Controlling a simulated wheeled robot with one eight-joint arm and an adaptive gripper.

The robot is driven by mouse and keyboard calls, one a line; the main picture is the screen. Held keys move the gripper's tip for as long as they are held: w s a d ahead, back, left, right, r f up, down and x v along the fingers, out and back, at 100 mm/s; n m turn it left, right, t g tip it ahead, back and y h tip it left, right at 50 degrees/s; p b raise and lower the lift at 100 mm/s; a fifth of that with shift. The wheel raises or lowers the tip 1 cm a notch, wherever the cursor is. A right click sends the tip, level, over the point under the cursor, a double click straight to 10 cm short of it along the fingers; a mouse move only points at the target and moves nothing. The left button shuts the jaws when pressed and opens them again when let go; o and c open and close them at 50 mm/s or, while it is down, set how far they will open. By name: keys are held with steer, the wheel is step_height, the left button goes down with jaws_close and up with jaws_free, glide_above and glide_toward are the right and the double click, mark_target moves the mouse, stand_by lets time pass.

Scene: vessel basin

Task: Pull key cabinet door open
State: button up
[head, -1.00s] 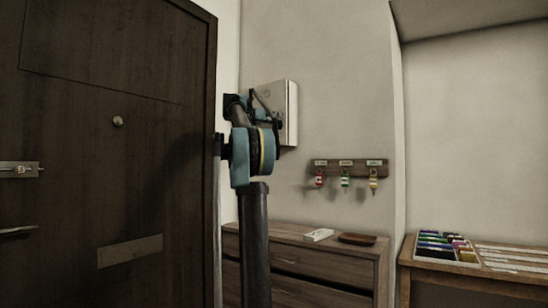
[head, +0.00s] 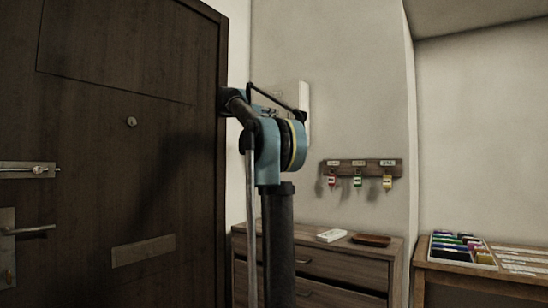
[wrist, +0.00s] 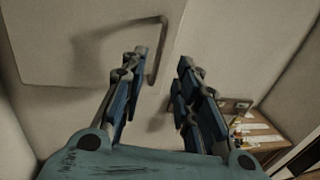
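The key cabinet is a pale box on the wall; in the head view only a strip of it (head: 304,95) shows beside my arm. In the wrist view its pale front fills the upper left, with a thin dark bent bar, seemingly the door handle (wrist: 162,30). My gripper (wrist: 162,58) is open, its two blue-and-black fingers spread apart with nothing held. The lower end of the bar appears between the fingertips, closer to the left finger; whether they touch or how deep the gap is I cannot tell. The door looks closed. My arm hides the gripper in the head view.
A dark door (head: 130,190) stands at the left. A wooden dresser (head: 345,262) is below the cabinet, with a small white box and a brown tray on top. A key rack (head: 345,168) hangs to the right. A table (head: 470,275) with a divided tray stands further right.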

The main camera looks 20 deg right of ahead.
steer(key=v, duration=0.5)
steer(key=s+d+f+m+g+y, duration=0.1)
steer(key=s+f+m+y, duration=0.1)
steer(key=s+f, duration=0.3)
steer(key=s+d+f+m+g+y, duration=0.1)
steer(key=s+f+m, duration=0.3)
steer(key=f, duration=0.9)
steer(key=shift+s+d+m+g+y, duration=0.3)
steer(key=shift+s+g+y, duration=0.1)
steer(key=shift+s, duration=0.4)
steer(key=shift+f, duration=0.15)
